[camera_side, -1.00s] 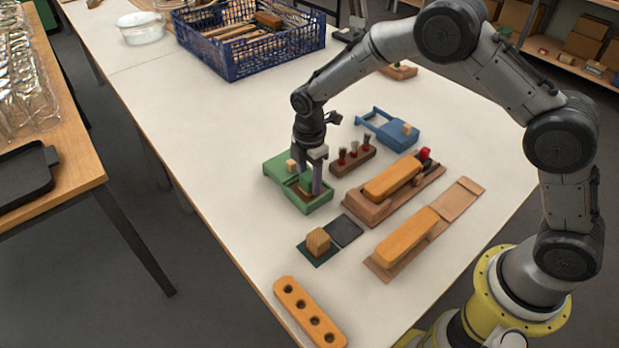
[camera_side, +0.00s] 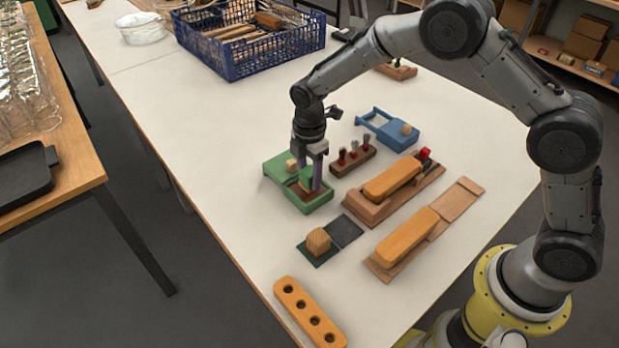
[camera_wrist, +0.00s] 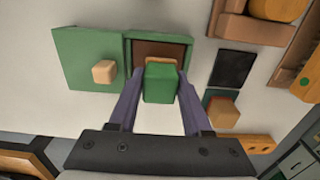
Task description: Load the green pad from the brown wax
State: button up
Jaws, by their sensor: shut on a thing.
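My gripper (camera_side: 312,178) is shut on the green pad (camera_side: 306,178), with one purple finger on each side of it. In the wrist view my gripper (camera_wrist: 160,92) holds the green pad (camera_wrist: 160,84) between its fingertips. The pad is over the green box with the brown wax (camera_wrist: 146,50); the wax shows as a dark brown recess behind the pad. In the side view the brown wax (camera_side: 309,196) lies in the green box's front tray. A thin tan edge shows at the pad's far side. I cannot tell whether the pad touches the wax.
The green lid (camera_wrist: 82,62) with a wooden knob lies beside the box. A wooden block on a dark green mat (camera_side: 320,246) and a black square (camera_side: 345,231) are in front. A red-handled tool rack (camera_side: 352,160) and blue box (camera_side: 390,130) stand behind. Wooden blocks (camera_side: 408,236) lie right.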

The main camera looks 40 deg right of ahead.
aim_at(310, 170)
jog(key=shift+r, duration=2.75)
jog(key=s+d+m, duration=0.3)
jog(key=d+m, duration=0.8)
jog(key=m, duration=0.7)
jog(key=shift+s, duration=0.4)
